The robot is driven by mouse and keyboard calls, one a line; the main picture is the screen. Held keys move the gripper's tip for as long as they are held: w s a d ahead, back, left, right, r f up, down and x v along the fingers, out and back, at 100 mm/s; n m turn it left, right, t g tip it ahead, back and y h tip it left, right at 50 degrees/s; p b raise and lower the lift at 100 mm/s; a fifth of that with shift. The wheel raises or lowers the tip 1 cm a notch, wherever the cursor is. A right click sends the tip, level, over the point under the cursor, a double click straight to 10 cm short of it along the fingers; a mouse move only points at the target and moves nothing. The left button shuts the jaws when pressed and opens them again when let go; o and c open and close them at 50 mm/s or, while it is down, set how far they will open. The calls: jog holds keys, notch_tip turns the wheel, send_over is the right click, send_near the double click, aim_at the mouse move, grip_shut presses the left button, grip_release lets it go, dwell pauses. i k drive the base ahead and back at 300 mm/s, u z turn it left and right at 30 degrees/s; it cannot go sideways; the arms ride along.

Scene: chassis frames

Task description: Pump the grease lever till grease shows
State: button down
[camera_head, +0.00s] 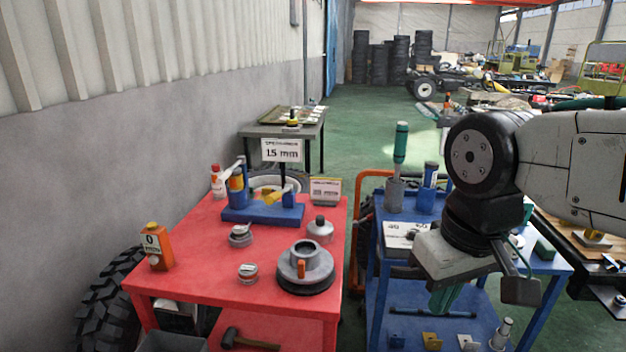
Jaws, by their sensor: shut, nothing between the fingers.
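A blue stand (262,213) sits toward the back of the red table. It carries an upright blue cylinder (236,190) with yellow parts, and a pale lever (234,164) slants up at its top. I take this to be the grease pump; a small yellow fitting (274,197) lies on the same base. No grease is clear at this size. My gripper (462,262) hangs over the blue cart, well to the right of the pump and apart from it. It looks shut and holds nothing; its fingertips are hard to make out.
The red table (190,278) also bears an orange bottle (157,247), a round grey hub (306,262), small tins and a sign. A blue cart (376,285) with tools stands under my arm. A grey wall (90,170) runs along the left. Green floor shows behind.

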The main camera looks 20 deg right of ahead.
aim_at(271, 198)
jog(key=z, duration=0.1)
jog(key=i, duration=1)
